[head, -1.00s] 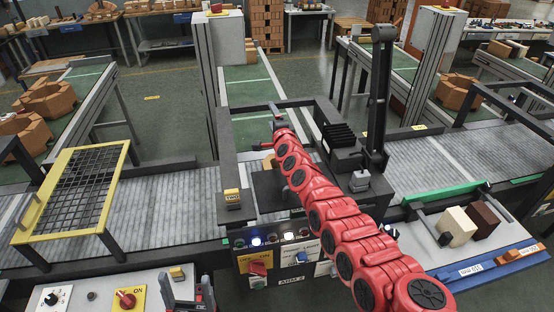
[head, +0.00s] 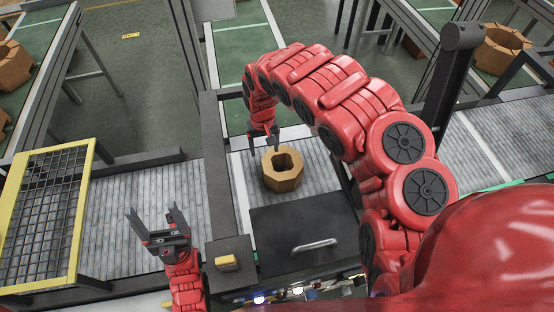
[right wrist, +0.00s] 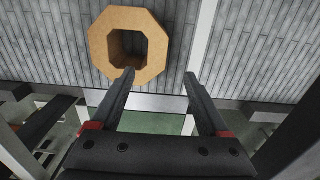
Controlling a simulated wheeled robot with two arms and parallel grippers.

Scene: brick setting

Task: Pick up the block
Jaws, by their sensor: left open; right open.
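The block (head: 271,178) is a tan, eight-sided brick with a square-like hole through its middle. It lies on the grey slatted conveyor, behind a dark plate with a handle. In the right wrist view the block (right wrist: 96,62) is at the upper left, beyond the fingertips. My right gripper (head: 264,142) is open and empty, just behind the block in the head view. In the right wrist view its two fingers (right wrist: 159,82) are spread, the left fingertip near the block's edge. My left gripper (head: 155,214) is open and empty over the conveyor at the left, away from the block.
A dark plate with a metal handle (head: 314,245) lies in front of the block. A yellow-framed mesh guard (head: 83,205) stands at the left. A dark post (head: 450,85) rises on the right. A small yellow button (head: 226,263) sits on a box near my left gripper.

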